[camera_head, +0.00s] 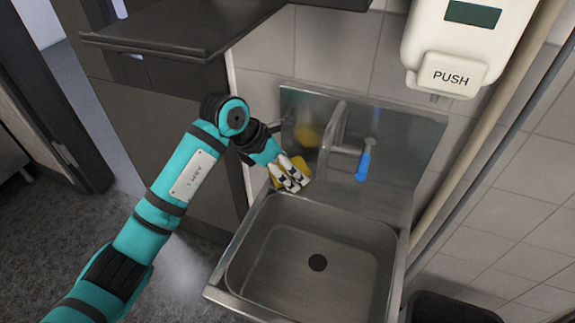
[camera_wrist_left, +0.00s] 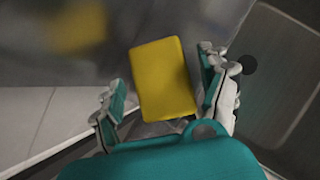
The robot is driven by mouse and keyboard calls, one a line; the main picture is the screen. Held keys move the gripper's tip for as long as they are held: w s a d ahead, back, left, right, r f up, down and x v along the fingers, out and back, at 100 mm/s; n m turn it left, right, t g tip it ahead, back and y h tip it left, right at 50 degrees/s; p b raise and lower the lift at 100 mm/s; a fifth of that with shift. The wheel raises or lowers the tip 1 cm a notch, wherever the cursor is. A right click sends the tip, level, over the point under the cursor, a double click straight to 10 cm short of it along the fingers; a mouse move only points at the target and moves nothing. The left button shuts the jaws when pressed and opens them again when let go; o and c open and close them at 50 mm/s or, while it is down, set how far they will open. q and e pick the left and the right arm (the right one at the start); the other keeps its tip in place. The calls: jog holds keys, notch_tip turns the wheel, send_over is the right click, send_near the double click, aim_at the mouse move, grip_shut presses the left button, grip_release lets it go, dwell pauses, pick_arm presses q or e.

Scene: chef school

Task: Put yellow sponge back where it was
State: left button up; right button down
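The yellow sponge (camera_head: 302,164) is at the back left corner of the steel sink (camera_head: 330,212), close to the backsplash, and is partly hidden by my left gripper (camera_head: 291,182). In the left wrist view the sponge (camera_wrist_left: 163,80) shows as a tilted yellow block between the fingers of my left gripper (camera_wrist_left: 165,98). The fingers are spread, one on each side, with a narrow gap visible beside the sponge. Whether the sponge rests fully on the ledge is hard to tell. My right gripper is in neither view.
A faucet (camera_head: 333,135) and a blue-handled tap (camera_head: 364,160) stand right of the sponge. The steel backsplash (camera_head: 400,150) mirrors the sponge. A dark shelf (camera_head: 185,28) hangs at the upper left, and a PUSH dispenser (camera_head: 470,40) at the upper right. The basin is empty.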

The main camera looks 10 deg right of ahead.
pick_arm(q)
jog(key=shift+r, duration=0.1)
jog(key=shift+r, duration=0.2)
jog(key=v, duration=1.2)
jog(key=shift+b, duration=0.35)
jog(key=shift+f, duration=0.15)
jog(key=shift+a, duration=0.1)
dwell(0.7)
